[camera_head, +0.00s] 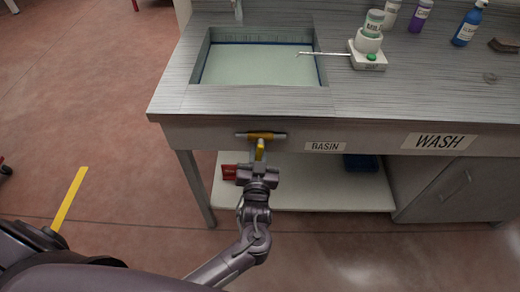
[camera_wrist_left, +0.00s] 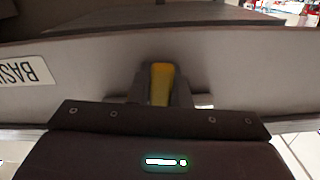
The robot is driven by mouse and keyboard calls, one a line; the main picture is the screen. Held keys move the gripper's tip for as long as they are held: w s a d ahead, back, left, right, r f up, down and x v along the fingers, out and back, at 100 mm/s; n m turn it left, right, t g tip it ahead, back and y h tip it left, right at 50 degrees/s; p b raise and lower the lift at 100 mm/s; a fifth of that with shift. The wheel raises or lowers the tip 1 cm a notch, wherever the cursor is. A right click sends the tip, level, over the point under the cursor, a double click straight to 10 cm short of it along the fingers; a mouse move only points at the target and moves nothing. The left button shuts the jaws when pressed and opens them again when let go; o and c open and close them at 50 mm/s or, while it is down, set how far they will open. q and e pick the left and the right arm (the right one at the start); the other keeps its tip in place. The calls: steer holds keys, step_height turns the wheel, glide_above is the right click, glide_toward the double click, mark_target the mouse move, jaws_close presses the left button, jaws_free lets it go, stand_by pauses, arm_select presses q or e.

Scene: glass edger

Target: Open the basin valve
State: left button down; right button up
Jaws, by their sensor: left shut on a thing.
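The basin valve (camera_head: 262,135) is on the front face of the counter, under the sink basin and left of the BASIN label (camera_head: 325,146). Its short bar lies level, and a yellow lever (camera_head: 260,150) points out and down from it. My left gripper (camera_head: 259,160) is shut on the yellow lever. In the left wrist view the lever (camera_wrist_left: 161,84) shows between the two dark fingers, with the counter front behind. The fingers hide part of the lever. My right gripper is not in view.
The basin (camera_head: 255,64) is set into the grey counter above. A white device with a probe arm (camera_head: 368,52) stands right of it, with bottles (camera_head: 467,24) behind. A shelf (camera_head: 315,193) sits below the valve. Open floor (camera_head: 90,120) lies to the left.

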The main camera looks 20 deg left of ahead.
arm_select(q)
steer(key=shift+s+a+r+m+p, duration=0.15)
steer(key=shift+a+m+p, duration=0.3)
steer(key=shift+m+p, duration=0.65)
steer(key=shift+s+a+r+m+p, duration=0.15)
steer(key=shift+a+m+p, duration=0.25)
steer(key=shift+m+p, duration=0.65)
steer(key=shift+m, duration=0.25)
steer(key=c, duration=1.4)
jaws_free()
steer(key=shift+o, duration=0.2)
steer(key=v, duration=0.7)
steer(key=shift+s+b, duration=0.35)
steer(key=shift+b, duration=0.05)
steer(key=shift+d, duration=0.1)
